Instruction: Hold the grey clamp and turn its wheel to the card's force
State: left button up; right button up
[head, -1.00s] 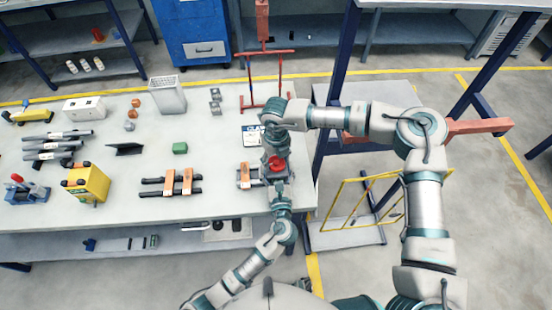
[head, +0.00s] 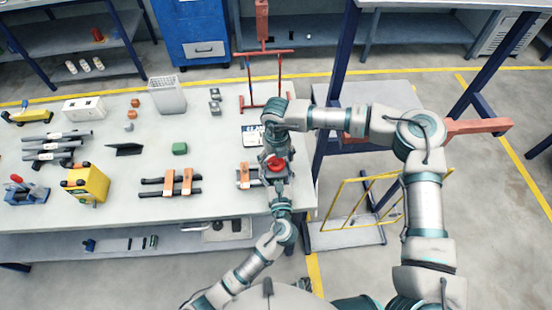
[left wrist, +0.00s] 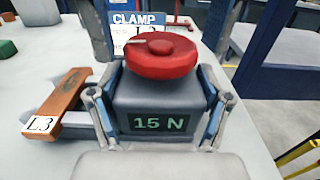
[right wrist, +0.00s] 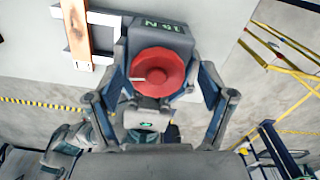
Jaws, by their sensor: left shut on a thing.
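The grey clamp (left wrist: 155,105) stands at the table's right end, with a round red wheel (left wrist: 160,55) on top and a green display reading 15 N. A white mark shows on the wheel. My left gripper (left wrist: 157,125) is shut on the clamp body, a finger on each side. My right gripper (right wrist: 160,95) is above the wheel; its fingers are spread wide and look apart from the wheel, which also shows in the head view (head: 277,164). The card (left wrist: 140,20), headed CLAMP, stands behind the wheel; its lower part is hidden and its force cannot be read.
A rack with a wooden bar (left wrist: 62,92) tagged L3 lies just left of the clamp. Another rack (head: 170,184) and a yellow box (head: 86,184) are further left. A red stand (head: 265,85) is behind the card. The table ends just right of the clamp.

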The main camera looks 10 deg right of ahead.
aim_at(276, 162)
jog(key=shift+s, duration=0.1)
notch_tip(276, 162, up, 12)
dwell(0.6)
notch_tip(276, 162, down, 12)
jog(key=n, duration=1.6)
jog(key=shift+a, duration=0.1)
